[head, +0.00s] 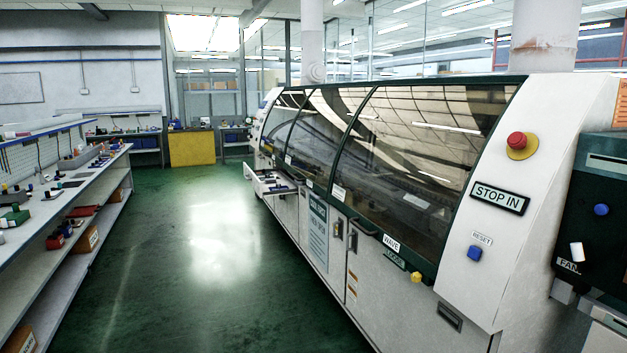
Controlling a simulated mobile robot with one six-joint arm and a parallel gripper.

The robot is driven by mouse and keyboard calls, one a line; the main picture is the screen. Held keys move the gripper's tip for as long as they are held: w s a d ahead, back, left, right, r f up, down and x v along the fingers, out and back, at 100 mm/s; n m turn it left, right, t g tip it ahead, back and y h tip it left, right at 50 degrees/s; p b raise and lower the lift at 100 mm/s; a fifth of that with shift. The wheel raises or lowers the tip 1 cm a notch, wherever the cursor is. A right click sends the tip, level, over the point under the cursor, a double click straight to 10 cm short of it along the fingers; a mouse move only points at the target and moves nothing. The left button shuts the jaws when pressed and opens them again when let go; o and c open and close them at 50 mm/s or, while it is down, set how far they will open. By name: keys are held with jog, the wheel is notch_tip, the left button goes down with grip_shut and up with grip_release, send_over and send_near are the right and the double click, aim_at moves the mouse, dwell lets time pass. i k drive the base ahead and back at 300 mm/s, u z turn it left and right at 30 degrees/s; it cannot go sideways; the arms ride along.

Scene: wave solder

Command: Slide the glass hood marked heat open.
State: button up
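The long white machine on the right has a row of dark-framed, tinted glass hoods along its sloped front. The nearest and largest hood (415,150) carries a label reading WAVE (391,243) at its lower edge. A middle hood (318,130) and a far, smaller hood (282,122) follow to the left. No label reading heat can be made out; the small white labels farther along (338,193) are too small to read. All the hoods look closed, with reflections on the glass. My gripper is not in view.
A tray or drawer (268,183) juts from the machine's far end into the aisle. A red emergency button (517,141), STOP IN plate (499,198) and blue reset button (474,254) are at right. A workbench (50,208) lines the left. The green floor (215,290) between is clear.

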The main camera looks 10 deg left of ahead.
aim_at(316, 135)
jog(key=k, duration=1.3)
jog(key=u, duration=0.5)
jog(key=i, duration=1.3)
jog(key=u, duration=0.9)
jog(key=i, duration=1.55)
jog(key=u, duration=0.3)
jog(key=i, duration=1.6)
jog(key=z, duration=0.3)
jog(key=i, duration=1.6)
jog(key=z, duration=1.2)
jog(key=i, duration=1.05)
jog(key=z, duration=0.85)
